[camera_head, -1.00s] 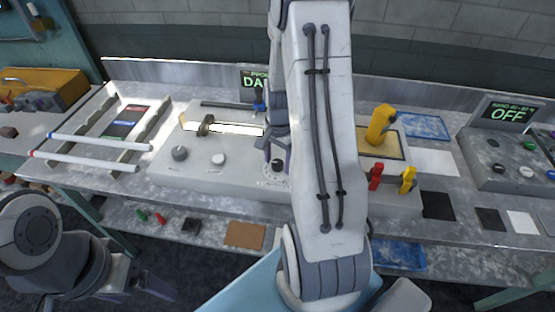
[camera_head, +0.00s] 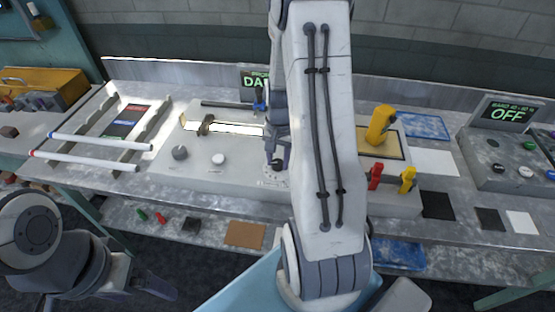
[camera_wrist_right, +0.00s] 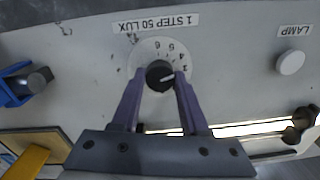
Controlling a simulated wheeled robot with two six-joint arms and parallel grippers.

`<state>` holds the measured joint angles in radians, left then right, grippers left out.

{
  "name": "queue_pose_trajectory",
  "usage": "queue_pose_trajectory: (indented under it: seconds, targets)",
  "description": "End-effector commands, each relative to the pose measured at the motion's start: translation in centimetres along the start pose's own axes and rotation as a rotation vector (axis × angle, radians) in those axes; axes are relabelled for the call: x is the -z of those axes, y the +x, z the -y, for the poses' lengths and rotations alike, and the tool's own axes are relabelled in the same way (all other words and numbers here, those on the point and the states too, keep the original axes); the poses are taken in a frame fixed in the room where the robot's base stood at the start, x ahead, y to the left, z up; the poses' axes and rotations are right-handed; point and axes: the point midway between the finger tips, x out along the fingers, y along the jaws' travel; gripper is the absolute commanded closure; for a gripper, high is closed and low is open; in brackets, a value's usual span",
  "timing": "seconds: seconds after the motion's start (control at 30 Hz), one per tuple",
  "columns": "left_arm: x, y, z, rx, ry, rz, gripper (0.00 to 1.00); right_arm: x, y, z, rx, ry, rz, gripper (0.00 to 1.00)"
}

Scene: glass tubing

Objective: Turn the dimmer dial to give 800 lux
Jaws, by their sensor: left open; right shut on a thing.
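My right gripper (camera_wrist_right: 160,84) is shut on the dial, one purple finger on each side. In the head view the dial (camera_head: 277,165) is partly hidden by the right gripper (camera_head: 276,160). A display (camera_head: 256,82) begins "DA"; the rest is hidden behind my right arm. My left gripper (camera_head: 150,288) is open and empty at the lower left.
The grey panel also carries a white lamp button (camera_head: 218,159), a grey knob (camera_head: 180,153) and a lit slot (camera_head: 235,128). A yellow tool (camera_head: 381,124) and red and yellow clips (camera_head: 375,176) stand right of my arm. Two tubes (camera_head: 90,150) lie on a rack at left.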

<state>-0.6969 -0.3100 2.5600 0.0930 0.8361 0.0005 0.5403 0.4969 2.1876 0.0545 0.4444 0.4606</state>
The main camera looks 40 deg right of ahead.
Motion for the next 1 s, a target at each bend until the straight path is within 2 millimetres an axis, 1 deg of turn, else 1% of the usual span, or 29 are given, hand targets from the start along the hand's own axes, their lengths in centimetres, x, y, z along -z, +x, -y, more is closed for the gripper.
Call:
queue_pose_trajectory:
  seconds: [0.2, 0.4, 0.6, 0.93, 0.97, 1.0]
  targets:
    - [0.01, -0.09, -0.01, 0.0, 0.0, 0.0, 0.08, 0.01, -0.04, -0.07, -0.001, -0.132, 0.005, 1.0]
    - [0.01, -0.11, -0.01, 0.0, 0.0, 0.0, 0.08, 0.01, -0.04, -0.06, -0.001, -0.206, 0.007, 1.0]
    - [0.01, -0.11, -0.01, 0.0, 0.0, 0.0, 0.08, 0.02, -0.04, -0.06, -0.001, -0.236, 0.008, 1.0]
    - [0.01, -0.12, -0.01, 0.0, 0.0, 0.0, 0.08, 0.02, -0.05, -0.07, -0.001, -0.238, 0.007, 1.0]
    - [0.01, -0.12, -0.01, 0.0, 0.0, 0.0, 0.08, 0.02, -0.05, -0.07, -0.001, -0.238, 0.007, 0.52]
    - [0.01, -0.12, -0.01, 0.0, 0.0, 0.0, 0.08, 0.01, -0.04, -0.06, -0.001, -0.238, 0.007, 0.37]
